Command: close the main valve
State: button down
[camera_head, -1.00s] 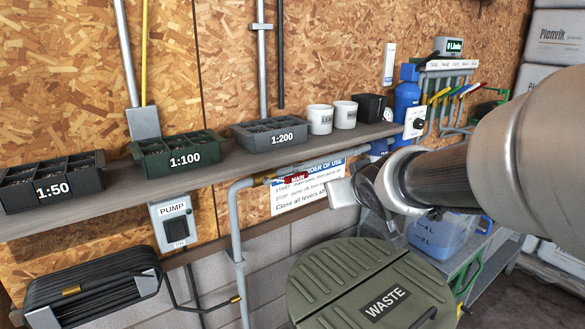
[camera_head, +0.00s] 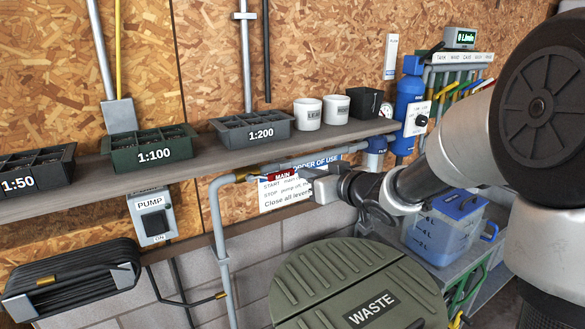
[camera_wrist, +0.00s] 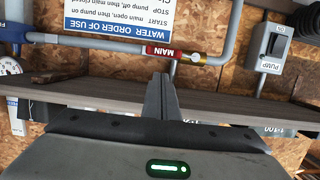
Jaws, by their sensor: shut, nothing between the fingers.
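The main valve is a brass body (camera_head: 243,174) on the grey pipe below the shelf, with a red lever marked MAIN (camera_head: 281,175). The lever lies along the pipe. In the wrist view, which is upside down, the red lever (camera_wrist: 163,52) and brass body (camera_wrist: 193,58) show just beyond the fingertips. My gripper (camera_head: 308,176) is beside the lever's right end in the head view. Its fingers (camera_wrist: 160,78) are together with nothing between them. I cannot tell whether the fingertips touch the lever.
The shelf (camera_head: 90,180) with planter trays and cups runs above the valve. A pump switch box (camera_head: 153,216) is to the left. A green waste bin lid (camera_head: 330,265) stands below. A blue canister (camera_head: 408,105) and a blue-lidded tank (camera_head: 445,225) are to the right.

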aim_at(271, 175)
jog(key=shift+w+a, duration=0.1)
jog(key=x, duration=0.9)
jog(key=shift+w+a, duration=0.25)
jog(key=shift+w, duration=0.05)
jog(key=shift+a+f, duration=0.1)
jog(key=shift+f, duration=0.2)
